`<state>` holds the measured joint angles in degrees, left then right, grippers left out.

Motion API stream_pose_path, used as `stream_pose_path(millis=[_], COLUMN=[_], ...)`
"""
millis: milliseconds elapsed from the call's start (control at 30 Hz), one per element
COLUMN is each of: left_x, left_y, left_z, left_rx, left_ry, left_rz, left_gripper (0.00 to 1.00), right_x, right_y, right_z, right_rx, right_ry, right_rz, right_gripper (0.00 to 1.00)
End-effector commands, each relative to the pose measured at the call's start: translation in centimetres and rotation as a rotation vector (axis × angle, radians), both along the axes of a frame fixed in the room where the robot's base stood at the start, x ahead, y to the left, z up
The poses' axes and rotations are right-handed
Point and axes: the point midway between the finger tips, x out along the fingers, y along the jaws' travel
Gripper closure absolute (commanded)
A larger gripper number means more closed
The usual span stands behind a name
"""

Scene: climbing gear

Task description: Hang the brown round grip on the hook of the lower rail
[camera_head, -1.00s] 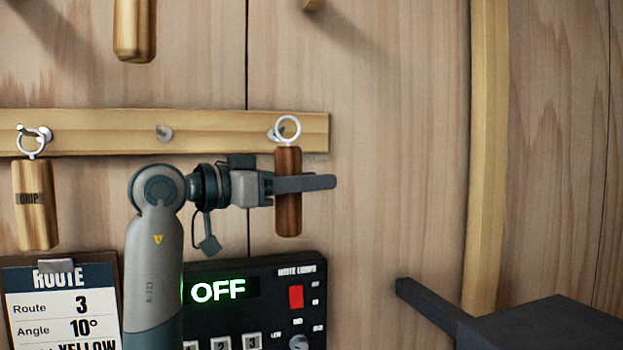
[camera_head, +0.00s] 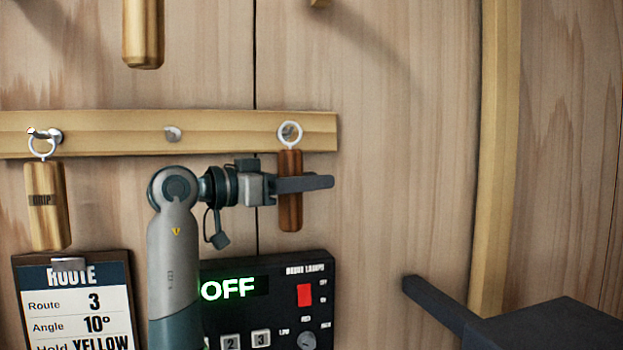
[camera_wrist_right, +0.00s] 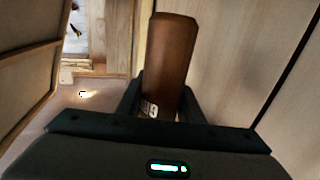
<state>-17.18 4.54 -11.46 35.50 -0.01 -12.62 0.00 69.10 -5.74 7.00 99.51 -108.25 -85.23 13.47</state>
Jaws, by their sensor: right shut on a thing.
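The brown round grip (camera_head: 290,165) is upright, with a white ring (camera_head: 290,122) on top, in front of the right end of the lower rail (camera_head: 225,124). The hook there shows through the ring; I cannot tell whether the ring is around it or just in front. My right gripper (camera_head: 304,184) is shut on the grip's middle. In the right wrist view the brown grip (camera_wrist_right: 172,60) stands between the fingers. My left gripper is not in view.
A light wooden grip (camera_head: 47,210) hangs from the rail's left hook. The middle hook (camera_head: 172,133) is empty. Below are a route board (camera_head: 75,262) and a black control panel (camera_head: 285,285) reading OFF. Another wooden grip (camera_head: 143,35) shows above. A dark bar (camera_head: 437,305) juts out lower right.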

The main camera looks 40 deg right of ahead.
Motion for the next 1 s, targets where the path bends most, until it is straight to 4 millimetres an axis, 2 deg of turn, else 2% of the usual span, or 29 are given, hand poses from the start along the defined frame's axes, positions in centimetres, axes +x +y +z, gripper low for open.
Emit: stream_pose_path(millis=[367,1000], left_x=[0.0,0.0], left_y=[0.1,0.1], left_z=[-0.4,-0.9], left_rx=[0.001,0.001], left_ry=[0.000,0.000], left_rz=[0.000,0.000], left_gripper=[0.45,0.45], right_x=[1.3,1.5], right_y=[-0.7,-0.8], right_z=[-0.8,-1.0], right_rx=[-0.001,0.000], right_ry=[0.000,-0.001], right_rz=[0.000,0.000], right_gripper=[0.92,0.92])
